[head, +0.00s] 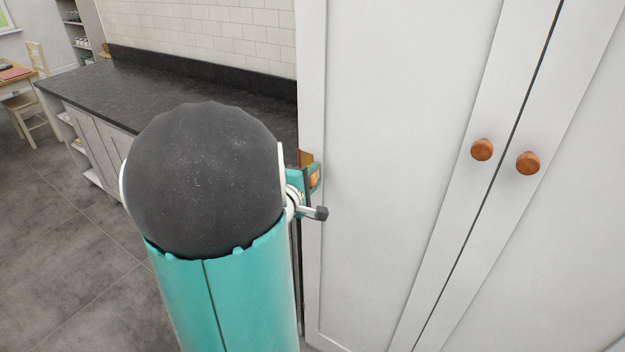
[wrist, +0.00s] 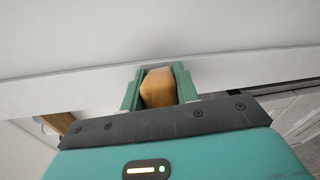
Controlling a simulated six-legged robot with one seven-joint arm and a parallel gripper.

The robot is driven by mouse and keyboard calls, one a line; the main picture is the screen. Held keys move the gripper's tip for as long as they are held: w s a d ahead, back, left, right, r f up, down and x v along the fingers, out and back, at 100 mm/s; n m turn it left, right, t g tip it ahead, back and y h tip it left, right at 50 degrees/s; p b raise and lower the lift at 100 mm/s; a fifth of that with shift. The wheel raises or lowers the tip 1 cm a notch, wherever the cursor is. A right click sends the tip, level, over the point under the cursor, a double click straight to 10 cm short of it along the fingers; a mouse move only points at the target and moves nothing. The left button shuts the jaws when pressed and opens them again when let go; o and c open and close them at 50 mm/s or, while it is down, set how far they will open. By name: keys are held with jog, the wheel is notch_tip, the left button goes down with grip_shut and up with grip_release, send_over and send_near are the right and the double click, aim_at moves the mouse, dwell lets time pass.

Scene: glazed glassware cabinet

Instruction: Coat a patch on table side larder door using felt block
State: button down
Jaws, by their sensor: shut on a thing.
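The larder's two tall white doors fill the right of the head view. The left door (head: 400,130), on the table side, is closed and has a round wooden knob (head: 482,149). My gripper (head: 314,178) is at this door's left edge, partly hidden by my arm. In the wrist view, my gripper (wrist: 156,88) is shut on the tan felt block (wrist: 158,88), held between two green fingers. The block's far end is close to the white door panel (wrist: 150,40); I cannot tell whether it touches. No coated patch can be made out.
The right larder door (head: 575,220) has its own knob (head: 528,163). A dark worktop (head: 200,85) over pale cupboards runs left of the larder below a tiled wall (head: 220,35). A table (head: 14,78) and chair (head: 38,110) stand far left. The grey floor (head: 80,230) at left is clear.

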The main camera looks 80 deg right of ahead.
aim_at(300, 156)
jog(key=w+d+r, duration=0.1)
jog(key=w+d, duration=0.1)
jog(key=w, duration=0.3)
jog(key=shift+s+a+r, duration=0.1)
jog(key=shift+s+a, duration=0.25)
jog(key=shift+s, duration=0.55)
jog(key=shift+s+a+f, duration=0.1)
jog(key=shift+s+a, duration=0.3)
jog(key=shift+s, duration=0.45)
jog(key=shift+s+a+r, duration=0.1)
jog(key=shift+s+a, duration=0.25)
jog(key=shift+s, duration=0.55)
jog(key=shift+d+r, duration=0.1)
jog(key=shift+r, duration=0.6)
jog(key=shift+w+d, duration=0.35)
jog(key=shift+w, duration=0.55)
jog(key=shift+w+d, duration=0.4)
jog(key=shift+w, duration=0.5)
jog(key=shift+w+d, duration=0.35)
jog(key=shift+w, duration=0.55)
jog(key=shift+f+v, duration=0.2)
jog(key=shift+v, duration=1.25)
jog(key=shift+f+v, duration=0.2)
jog(key=shift+v, duration=1.3)
jog(key=shift+w, duration=0.25)
